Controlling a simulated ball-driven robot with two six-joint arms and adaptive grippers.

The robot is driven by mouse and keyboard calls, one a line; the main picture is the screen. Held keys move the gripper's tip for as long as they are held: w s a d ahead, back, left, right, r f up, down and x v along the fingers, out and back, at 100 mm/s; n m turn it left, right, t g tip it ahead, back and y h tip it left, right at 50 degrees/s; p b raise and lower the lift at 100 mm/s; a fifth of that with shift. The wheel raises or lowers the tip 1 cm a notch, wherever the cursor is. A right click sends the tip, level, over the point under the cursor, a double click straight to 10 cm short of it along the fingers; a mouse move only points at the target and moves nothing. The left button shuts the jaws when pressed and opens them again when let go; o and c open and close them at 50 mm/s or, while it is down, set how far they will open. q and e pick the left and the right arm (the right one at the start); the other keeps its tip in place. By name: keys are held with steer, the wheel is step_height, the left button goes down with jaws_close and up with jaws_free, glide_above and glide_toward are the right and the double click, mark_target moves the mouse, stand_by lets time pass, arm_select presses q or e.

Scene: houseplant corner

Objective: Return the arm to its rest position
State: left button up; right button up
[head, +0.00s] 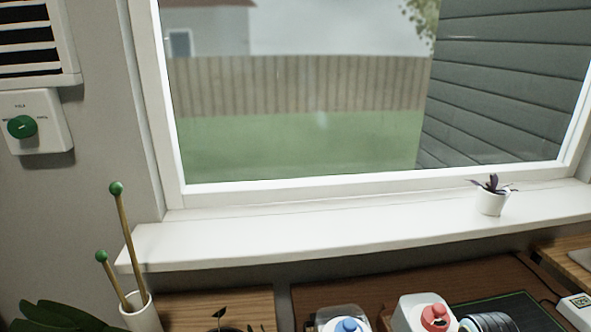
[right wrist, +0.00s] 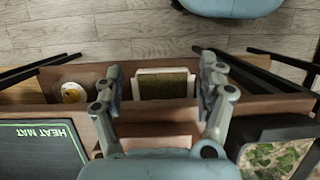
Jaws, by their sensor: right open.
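My right gripper (right wrist: 163,75) is in the right wrist view, its two fingers spread apart with nothing held between them. It is above a brown wooden shelf or tray edge (right wrist: 150,110). A pale-framed, green-brown square (right wrist: 165,84) shows in the gap between the fingers, and I cannot tell its height relative to them. Neither gripper shows in the head view, and my left gripper is in no view.
A heat mat (right wrist: 40,150) lies to the left in the right wrist view; a dark-framed container with leaves (right wrist: 275,160) is at right. In the head view, a small potted plant (head: 491,202) stands on the windowsill (head: 330,232). A cup (head: 142,316) holds green-tipped sticks.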

steer(key=s+f+t+b, duration=0.4)
steer(key=s+f+b, duration=0.7)
steer(key=s+f, duration=1.8)
steer(key=shift+d+f+h, duration=0.3)
steer(key=shift+f+h, duration=0.1)
steer(key=shift+f, duration=0.5)
